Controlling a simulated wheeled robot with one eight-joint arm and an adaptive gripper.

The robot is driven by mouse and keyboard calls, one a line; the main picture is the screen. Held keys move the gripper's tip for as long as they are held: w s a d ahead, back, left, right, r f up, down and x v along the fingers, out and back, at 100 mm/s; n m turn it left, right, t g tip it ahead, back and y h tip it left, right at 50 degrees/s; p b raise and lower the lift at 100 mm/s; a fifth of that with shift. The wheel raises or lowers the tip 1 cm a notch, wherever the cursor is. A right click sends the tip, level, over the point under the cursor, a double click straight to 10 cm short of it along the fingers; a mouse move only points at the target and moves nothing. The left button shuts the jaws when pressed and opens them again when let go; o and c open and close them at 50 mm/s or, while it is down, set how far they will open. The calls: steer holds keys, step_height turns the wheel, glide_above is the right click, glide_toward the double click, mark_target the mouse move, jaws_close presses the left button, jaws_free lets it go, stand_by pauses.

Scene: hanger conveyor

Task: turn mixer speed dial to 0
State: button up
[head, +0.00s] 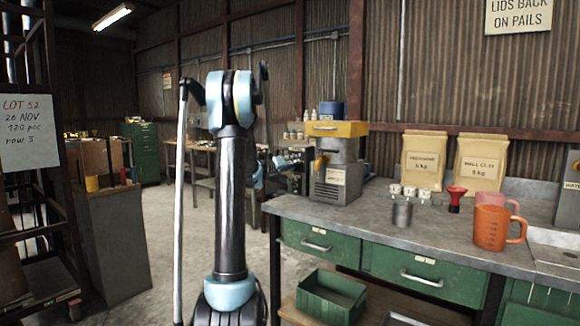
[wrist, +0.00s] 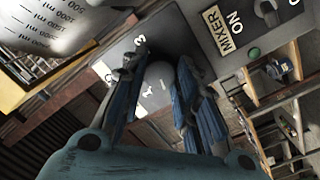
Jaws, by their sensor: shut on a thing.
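The mixer (head: 336,165) is a grey machine with a yellow top, standing at the left end of the green-drawered bench in the head view. In the wrist view its grey panel carries a "MIXER ON" label (wrist: 226,34) and a green lamp or button (wrist: 254,52). My gripper (wrist: 156,72) is shut on the dial, one blue-padded finger on each side. The fingers hide part of the dial, so its exact setting cannot be read.
A clear vessel with ml marks (wrist: 55,22) is close at the wrist view's upper left. A green bin (head: 331,297) sits below.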

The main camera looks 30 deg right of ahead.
steer(key=n, duration=0.3)
steer(key=shift+w+a, duration=0.1)
steer(key=o, duration=1.1)
steer(key=shift+f, duration=0.1)
steer(key=v, duration=1.2)
steer(key=shift+f, duration=0.15)
